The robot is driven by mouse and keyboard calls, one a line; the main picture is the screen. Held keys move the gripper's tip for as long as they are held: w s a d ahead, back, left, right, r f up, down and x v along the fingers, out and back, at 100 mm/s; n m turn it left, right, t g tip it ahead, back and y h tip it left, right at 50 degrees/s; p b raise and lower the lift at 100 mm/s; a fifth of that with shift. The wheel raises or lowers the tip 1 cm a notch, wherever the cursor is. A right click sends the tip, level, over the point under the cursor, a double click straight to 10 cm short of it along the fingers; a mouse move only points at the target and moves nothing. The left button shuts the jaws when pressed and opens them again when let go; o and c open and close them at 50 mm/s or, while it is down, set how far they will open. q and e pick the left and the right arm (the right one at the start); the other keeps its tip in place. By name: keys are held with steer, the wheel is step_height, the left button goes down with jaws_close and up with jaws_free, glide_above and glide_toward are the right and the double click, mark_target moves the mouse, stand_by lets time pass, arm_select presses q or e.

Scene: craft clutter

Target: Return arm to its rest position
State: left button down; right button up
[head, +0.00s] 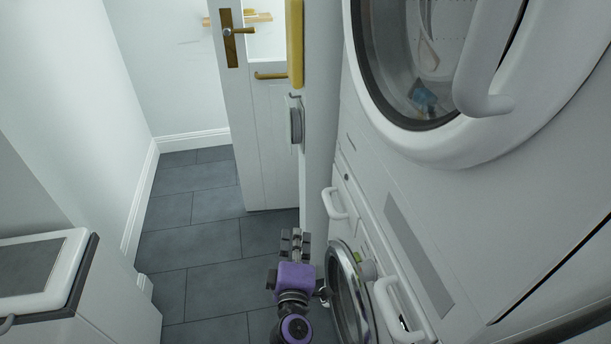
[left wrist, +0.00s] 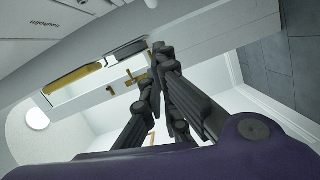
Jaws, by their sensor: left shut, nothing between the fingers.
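My left gripper (head: 296,240) shows at the bottom middle of the head view, purple with dark fingers, in front of the grey tiled floor. Its fingers are shut and empty. In the left wrist view the dark fingers of the left gripper (left wrist: 160,55) come together at the tips, with nothing between them. In the head view it is just left of a round, chrome-rimmed machine door (head: 350,295); whether they touch I cannot tell. My right gripper is in neither view.
A large white machine with a round glass door (head: 415,60) fills the right side. A white door (head: 268,140) with a brass handle stands at the back. A white cabinet (head: 110,300) is at the lower left. Dark floor tiles (head: 185,235) lie open between.

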arm_select(q)
steer(key=s+a+f+m+g+p, duration=0.2)
steer(key=s+a+f+m+g, duration=0.1)
steer(key=s, duration=0.9)
steer(key=s+a+f+m+g+p, duration=0.2)
steer(key=s+a+m, duration=0.4)
steer(key=s, duration=0.7)
steer(key=s+a+f+m+g+h+p, duration=0.1)
steer(key=s+a+f+m+g+p, duration=0.2)
steer(key=s, duration=0.9)
steer(key=a+m, duration=0.2)
steer(key=m, duration=0.2)
steer(key=shift+s+a+f+m+g, duration=0.15)
steer(key=shift+s+f+m+g, duration=0.15)
steer(key=shift+s+g, duration=0.1)
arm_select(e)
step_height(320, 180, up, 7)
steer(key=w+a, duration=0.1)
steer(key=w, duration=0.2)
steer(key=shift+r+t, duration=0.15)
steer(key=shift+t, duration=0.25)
